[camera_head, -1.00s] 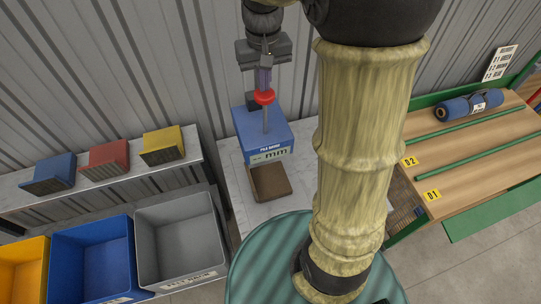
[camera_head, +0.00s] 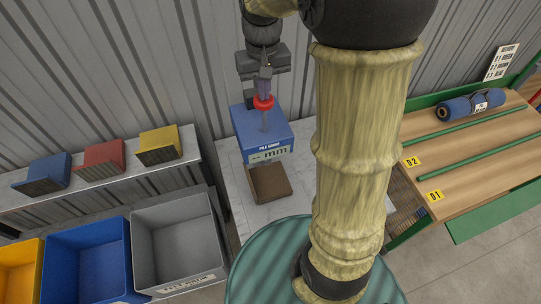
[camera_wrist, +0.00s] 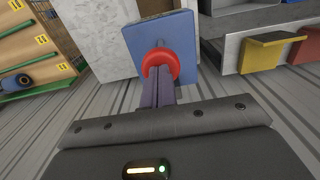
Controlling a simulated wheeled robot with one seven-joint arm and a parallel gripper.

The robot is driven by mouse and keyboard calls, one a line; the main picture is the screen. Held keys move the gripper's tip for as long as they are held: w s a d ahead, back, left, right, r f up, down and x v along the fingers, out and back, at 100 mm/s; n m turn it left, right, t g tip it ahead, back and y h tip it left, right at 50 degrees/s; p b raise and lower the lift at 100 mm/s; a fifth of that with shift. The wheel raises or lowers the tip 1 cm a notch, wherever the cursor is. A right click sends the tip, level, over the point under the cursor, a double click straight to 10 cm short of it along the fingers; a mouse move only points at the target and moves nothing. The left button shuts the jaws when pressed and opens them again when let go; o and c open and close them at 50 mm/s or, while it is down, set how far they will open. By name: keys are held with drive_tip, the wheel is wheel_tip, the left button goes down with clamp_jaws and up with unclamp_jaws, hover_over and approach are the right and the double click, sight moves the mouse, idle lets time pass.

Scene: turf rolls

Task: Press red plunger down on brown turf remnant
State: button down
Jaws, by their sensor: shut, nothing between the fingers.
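The red plunger (camera_head: 263,102) is a round red head on a thin stem standing up from the blue pile gauge (camera_head: 265,140), which has a scale marked "mm" on its front. The brown turf remnant (camera_head: 270,183) lies flat on a pale marble-like top, right against the gauge's front. My gripper (camera_head: 263,90) is shut and empty, pointing down directly over the red head. In the wrist view my purple fingertips (camera_wrist: 159,85) meet or nearly meet the red head (camera_wrist: 160,63); contact is hard to judge. The stem's lower end and the remnant are hidden there.
A shelf at left holds blue (camera_head: 43,173), red (camera_head: 101,158) and yellow (camera_head: 158,146) blocks. Below it stand orange, blue and grey bins (camera_head: 178,240). At right, a wooden rack (camera_head: 475,150) bears a blue roll (camera_head: 470,104). A corrugated wall stands close behind the gauge.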

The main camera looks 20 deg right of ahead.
drive_tip(key=shift+f+b, duration=2.05)
drive_tip(key=shift+f, duration=1.25)
wheel_tip(320, 180, up, 15)
drive_tip(key=p, duration=1.3)
drive_tip(key=t, duration=0.3)
approach(264, 109)
drive_tip(key=s+f, duration=0.4)
drive_tip(key=s, duration=0.2)
drive_tip(key=f+b, duration=0.1)
drive_tip(key=f, duration=0.1)
drive_tip(key=f+b, duration=0.1)
drive_tip(key=b, duration=0.1)
drive_tip(key=f+b, duration=0.2)
drive_tip(key=shift+s+d+f, duration=0.2)
drive_tip(key=shift+d+f, duration=0.2)
